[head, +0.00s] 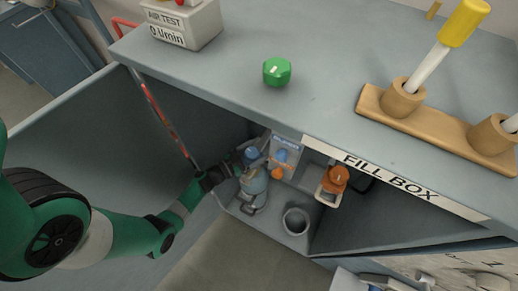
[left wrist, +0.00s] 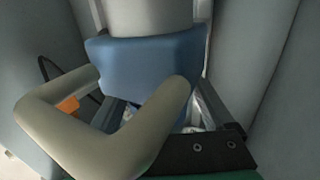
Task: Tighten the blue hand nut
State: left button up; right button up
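A blue hand nut (head: 251,153) sits at the top of a grey-blue cylinder (head: 254,181) inside the open cabinet. My left arm reaches in from the left, and its dark gripper (head: 226,171) is close beside the nut, at its left. In the left wrist view the blue part (left wrist: 145,65) fills the middle, with a grey cylindrical body above it. A beige bent bar (left wrist: 95,135) crosses in front of it. A black gripper part with screws shows at lower right; the fingertips are hidden, so contact and opening are unclear. My right gripper is out of view.
An orange knob (head: 335,179) and a blue-and-orange fitting (head: 283,160) are right of the nut. A grey cup (head: 296,220) stands on the cabinet floor. The counter above holds a green knob (head: 277,71), an air test box (head: 181,22) and a wooden rack (head: 436,127).

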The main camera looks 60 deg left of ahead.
aim_at(246, 158)
pick_arm(q)
jog(key=shift+o, duration=0.2)
jog(key=shift+s, duration=0.1)
jog(key=shift+s, duration=0.35)
jog(key=s, duration=0.2)
jog(key=s+p, duration=0.1)
jog(key=s, duration=0.1)
jog(key=s+d+p, duration=0.1)
jog(key=s, duration=0.1)
jog(key=shift+s+d, duration=0.1)
jog(key=shift+s, duration=0.2)
jog(key=shift+w, duration=0.1)
